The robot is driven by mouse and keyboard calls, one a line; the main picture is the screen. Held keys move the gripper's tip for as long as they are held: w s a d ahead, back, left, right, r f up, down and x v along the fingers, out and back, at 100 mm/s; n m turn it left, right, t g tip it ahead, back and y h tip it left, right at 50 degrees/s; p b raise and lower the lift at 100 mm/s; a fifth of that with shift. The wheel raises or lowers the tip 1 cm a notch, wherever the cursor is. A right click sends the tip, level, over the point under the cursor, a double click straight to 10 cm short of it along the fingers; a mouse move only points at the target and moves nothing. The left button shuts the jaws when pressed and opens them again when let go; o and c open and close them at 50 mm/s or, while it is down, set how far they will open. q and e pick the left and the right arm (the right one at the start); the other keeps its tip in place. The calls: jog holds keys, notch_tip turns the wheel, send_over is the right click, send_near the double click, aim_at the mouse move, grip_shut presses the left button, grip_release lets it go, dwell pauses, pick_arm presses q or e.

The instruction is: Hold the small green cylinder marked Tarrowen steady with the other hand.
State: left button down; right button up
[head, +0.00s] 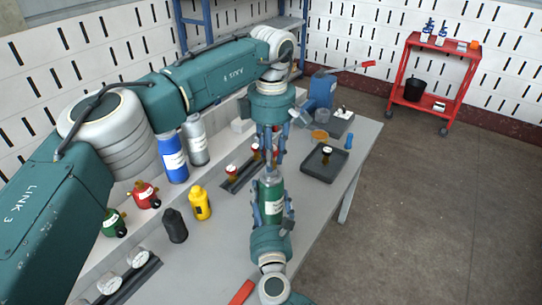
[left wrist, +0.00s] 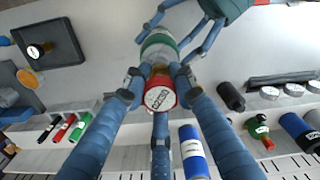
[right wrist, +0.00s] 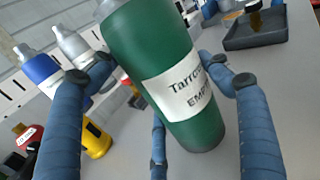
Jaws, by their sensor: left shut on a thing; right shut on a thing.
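The small green cylinder (head: 271,207) stands upright over the table, with a grey shoulder and a white label. In the right wrist view the label on the green cylinder (right wrist: 150,60) reads "Tarrowen" and, below, "EMP…". My right gripper (head: 272,212) comes from below in the head view and is shut around its body. My left gripper (head: 271,155) is above the cylinder, pointing down. In the left wrist view it is shut on a red-capped brass valve (left wrist: 160,98), in line with the cylinder's top. Whether the valve is seated on the neck is hidden.
A dark tray (head: 312,174) holding a black-topped brass valve lies right of the cylinder. A rack (head: 246,178) with red-capped valves is close on the left. Blue (head: 172,158), grey (head: 196,140), yellow (head: 200,204) and black (head: 175,226) cylinders stand further left.

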pick_arm(q)
jog(key=m, duration=0.6)
jog(key=shift+w, duration=0.1)
jog(key=c, duration=1.5)
grip_release()
jog(key=shift+r, duration=1.15)
jog(key=n, duration=0.5)
jog(key=shift+n, duration=0.6)
